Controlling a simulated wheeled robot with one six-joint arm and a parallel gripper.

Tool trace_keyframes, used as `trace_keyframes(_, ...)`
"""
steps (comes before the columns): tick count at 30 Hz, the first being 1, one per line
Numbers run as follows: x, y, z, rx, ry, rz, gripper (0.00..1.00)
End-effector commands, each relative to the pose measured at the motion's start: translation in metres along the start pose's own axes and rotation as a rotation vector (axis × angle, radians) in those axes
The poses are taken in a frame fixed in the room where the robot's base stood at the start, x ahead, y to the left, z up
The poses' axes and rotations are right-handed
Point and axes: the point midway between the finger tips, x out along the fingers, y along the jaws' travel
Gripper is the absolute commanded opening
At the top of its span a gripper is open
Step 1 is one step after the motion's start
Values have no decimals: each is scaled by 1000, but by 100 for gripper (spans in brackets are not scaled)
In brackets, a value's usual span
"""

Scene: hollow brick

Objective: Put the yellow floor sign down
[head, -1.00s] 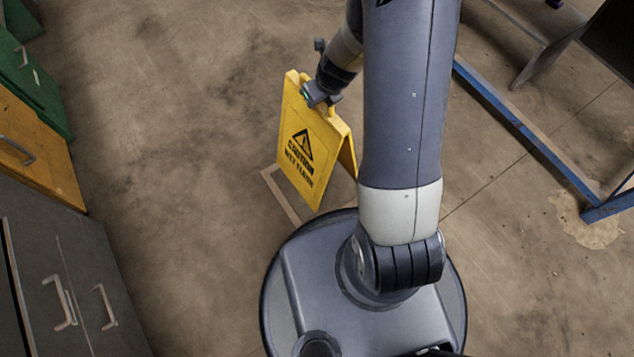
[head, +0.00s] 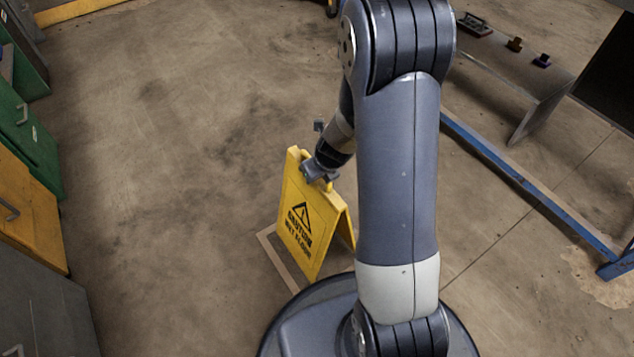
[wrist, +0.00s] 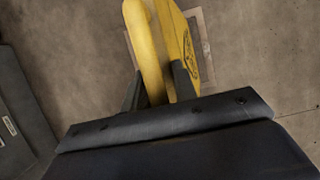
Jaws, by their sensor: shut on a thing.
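The yellow floor sign (head: 302,222) stands upright in an A-shape in the head view, with a black warning triangle and caution text on its face. My gripper (head: 318,177) is shut on its top edge, at the handle. In the wrist view the sign (wrist: 150,45) runs between the two dark fingers of my gripper (wrist: 158,88). A pale rectangular outline (head: 275,255) on the floor shows beside and below the sign. I cannot tell whether the sign's feet touch the floor; my arm and base hide part of its right side.
Green (head: 30,130), yellow (head: 25,215) and grey cabinets (head: 50,305) line the left side. A blue rail (head: 520,180) runs along the right, near a table (head: 515,70) with small items. The floor behind the sign is clear.

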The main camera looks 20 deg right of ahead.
Motion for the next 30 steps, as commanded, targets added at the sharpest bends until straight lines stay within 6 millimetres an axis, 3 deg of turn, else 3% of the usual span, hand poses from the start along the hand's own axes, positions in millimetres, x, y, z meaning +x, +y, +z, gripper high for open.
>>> trace_keyframes(1,10,0,-4,0,-1,-1,0)
trace_keyframes(6,23,0,-9,-1,-1,-1,0)
trace_keyframes(18,25,0,-10,-1,-1,0,0)
trace_keyframes(19,25,0,-10,-1,0,0,30)
trace_keyframes(26,25,0,-10,-1,0,0,48)
trace_keyframes(30,25,0,-10,-1,0,0,49)
